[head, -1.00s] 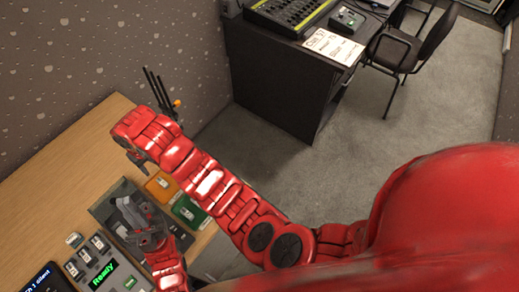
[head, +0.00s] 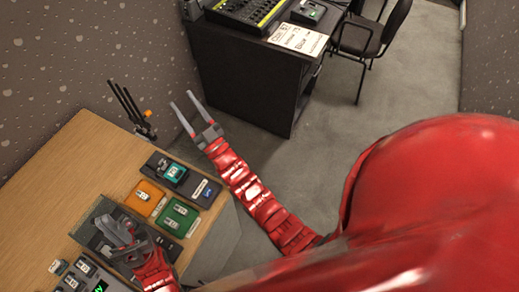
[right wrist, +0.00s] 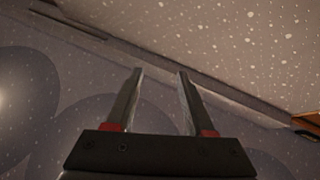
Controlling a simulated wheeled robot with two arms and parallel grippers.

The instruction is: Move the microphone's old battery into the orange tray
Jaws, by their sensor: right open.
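The orange tray (head: 135,204) lies near the right edge of the wooden table in the head view, with a small pale item (head: 143,195) in it. A dark unit with a teal part (head: 172,172) stands just behind it; I cannot tell whether it is the microphone. My left gripper (head: 112,232) is over a dark grey tray at the table's front; its fingers overlap and its opening is unclear. My right gripper (head: 184,108) is open and empty, beyond the table's right edge, and its two fingers show apart in the right wrist view (right wrist: 160,78). I cannot make out the old battery for certain.
A green tray (head: 183,212) with a small item sits beside the orange one. A black rack with upright rods (head: 130,108) stands at the table's back corner. A black desk with a fader console (head: 245,12) and a chair (head: 367,38) are farther off. The table's left part is bare.

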